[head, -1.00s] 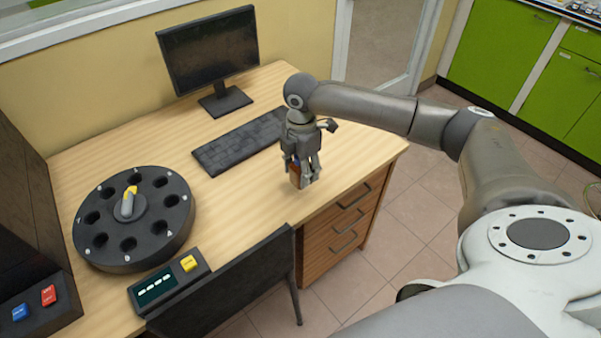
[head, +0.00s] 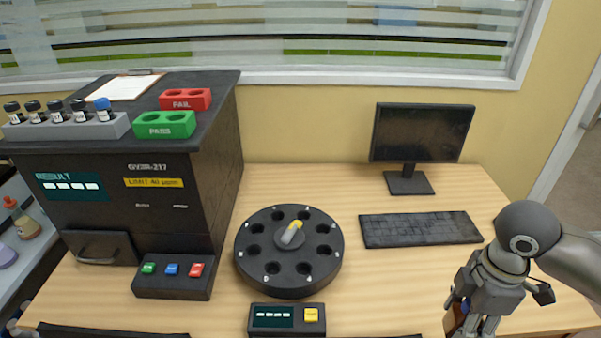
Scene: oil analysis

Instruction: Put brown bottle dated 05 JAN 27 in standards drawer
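My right gripper (head: 469,333) is at the lower right, above the right part of the desk, pointing down. It is shut on a small brown bottle (head: 455,318), which shows at the left side of the fingers. Part of the bottle is hidden by the fingers, and its date cannot be read. The desk drawers below the right side of the desktop are out of this view, so the standards drawer cannot be made out. My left gripper is not in view.
A black analyser (head: 120,220) stands at the left, with a grey rack (head: 65,130) of several bottles, a red holder (head: 186,100) and a green holder (head: 165,125) on top. A round black carousel (head: 289,282), a keyboard (head: 420,229) and a monitor (head: 422,133) stand on the desk (head: 370,290).

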